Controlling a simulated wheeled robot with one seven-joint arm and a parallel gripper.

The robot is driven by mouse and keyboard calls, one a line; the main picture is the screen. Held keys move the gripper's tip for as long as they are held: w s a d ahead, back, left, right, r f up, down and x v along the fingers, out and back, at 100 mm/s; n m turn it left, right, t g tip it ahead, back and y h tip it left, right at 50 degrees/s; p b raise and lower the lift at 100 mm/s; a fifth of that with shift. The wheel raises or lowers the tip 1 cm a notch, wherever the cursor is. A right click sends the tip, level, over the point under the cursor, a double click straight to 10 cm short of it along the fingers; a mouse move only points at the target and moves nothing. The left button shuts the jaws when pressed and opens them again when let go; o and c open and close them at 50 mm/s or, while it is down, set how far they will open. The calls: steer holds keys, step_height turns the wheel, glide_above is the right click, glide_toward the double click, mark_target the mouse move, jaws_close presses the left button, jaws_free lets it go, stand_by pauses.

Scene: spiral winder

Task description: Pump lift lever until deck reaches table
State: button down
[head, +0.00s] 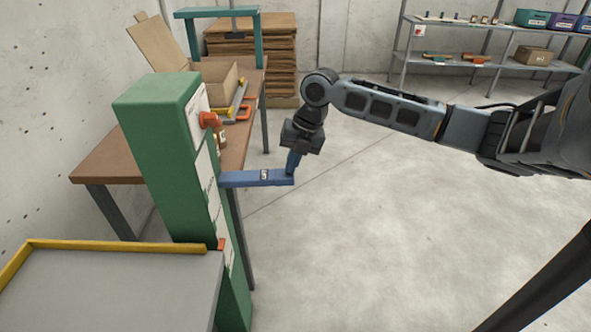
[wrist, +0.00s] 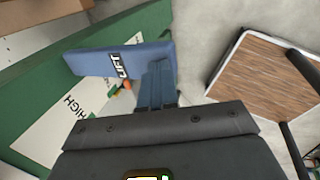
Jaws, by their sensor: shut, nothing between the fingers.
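The blue lift lever (head: 256,178), labelled LIFT, sticks out roughly level to the right from the green column (head: 160,125). In the wrist view the lever (wrist: 95,60) lies just beyond the fingertips. My gripper (head: 293,168) points down at the lever's free end, its fingers shut with nothing between them. The blue fingers (wrist: 157,70) overlap the lever's end in the picture; I cannot tell whether they touch it. The grey deck (head: 110,290) with a yellow rim is at the lower left, beside the column. The brown table (head: 105,160) stands behind the column.
A cardboard box (head: 215,80) and tools lie on the table. Stacked brown sheets (head: 270,45) and a metal shelf (head: 480,65) stand at the back.

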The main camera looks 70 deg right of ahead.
steer(key=a+v, duration=0.1)
steer(key=v, duration=0.7)
steer(key=shift+d+r, duration=0.25)
steer(key=shift+d, duration=0.3)
steer(key=shift+w, duration=0.1)
stand_by(1.6)
